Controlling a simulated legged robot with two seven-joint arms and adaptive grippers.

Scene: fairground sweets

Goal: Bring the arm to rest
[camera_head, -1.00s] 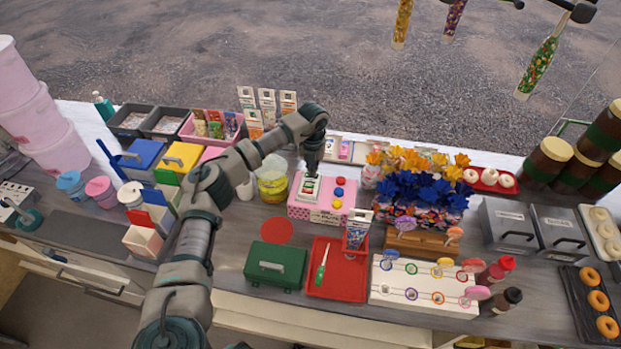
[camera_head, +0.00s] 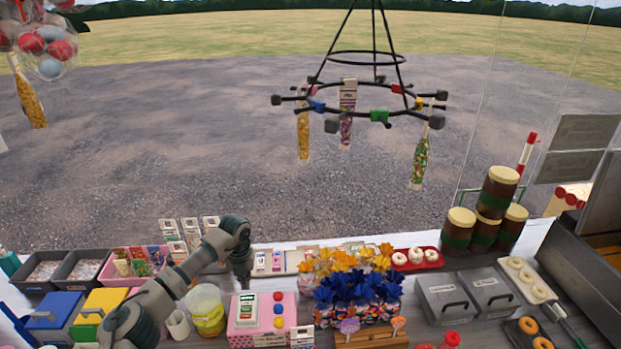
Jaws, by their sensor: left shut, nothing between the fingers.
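My left arm comes in from the lower left. My left gripper (camera_head: 242,285) points down over the counter, shut and empty. In the picture it is just above the back of the pink box (camera_head: 285,330) with a white card reader (camera_head: 245,308) and coloured buttons on top. It looks apart from the card reader. The tub with yellow contents (camera_head: 207,312) stands to its left. My right gripper is not in view.
Blue and orange flowers (camera_head: 352,290) stand right of the pink box. Grey lidded boxes (camera_head: 447,303) and brown jars (camera_head: 484,238) are further right. Dark trays (camera_head: 85,268) and a pink bin (camera_head: 118,268) stand left. A hanging rack (camera_head: 378,103) carries sweet tubes above.

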